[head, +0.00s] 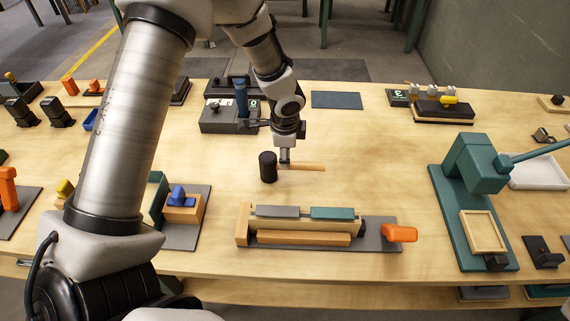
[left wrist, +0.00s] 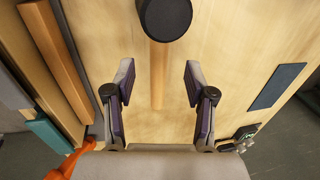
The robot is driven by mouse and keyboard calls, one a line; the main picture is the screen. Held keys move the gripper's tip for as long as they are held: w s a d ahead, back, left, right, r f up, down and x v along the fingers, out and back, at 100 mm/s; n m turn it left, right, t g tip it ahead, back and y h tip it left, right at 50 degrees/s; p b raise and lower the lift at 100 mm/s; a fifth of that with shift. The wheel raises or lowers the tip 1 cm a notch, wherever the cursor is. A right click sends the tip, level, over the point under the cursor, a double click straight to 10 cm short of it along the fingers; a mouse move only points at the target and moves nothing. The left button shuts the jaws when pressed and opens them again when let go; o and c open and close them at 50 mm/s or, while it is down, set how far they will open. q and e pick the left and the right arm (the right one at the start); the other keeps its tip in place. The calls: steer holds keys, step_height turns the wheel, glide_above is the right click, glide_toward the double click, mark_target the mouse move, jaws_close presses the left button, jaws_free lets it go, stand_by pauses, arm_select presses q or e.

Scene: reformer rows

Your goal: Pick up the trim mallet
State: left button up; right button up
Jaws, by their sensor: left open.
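The trim mallet has a black cylindrical head (head: 268,167) and a pale wooden handle (head: 308,166) that points right, near the middle of the bench in the head view. In the left wrist view the mallet's head (left wrist: 165,17) is at the top and its handle (left wrist: 159,85) runs down the middle. My left gripper (head: 285,162) is over the handle, close to the head. In the left wrist view the open fingers of the left gripper (left wrist: 159,70) are on either side of the handle, with a gap to it on both sides. My right gripper is not in view.
A fixture with grey and teal blocks and an orange handle (head: 400,233) lies in front of the mallet. A grey device with a dial (head: 222,118) stands behind it. A teal press (head: 478,165) is at the right. The bench right of the handle is clear.

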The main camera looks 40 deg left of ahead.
mark_target(294, 168)
arm_select(q)
steer(key=f, duration=0.4)
steer(key=w+a+f, duration=0.1)
steer(key=f, duration=0.1)
steer(key=shift+f, duration=0.35)
steer(key=shift+s+r, duration=0.1)
steer(key=shift+r, duration=0.05)
steer(key=shift+c, duration=0.7)
jaws_close()
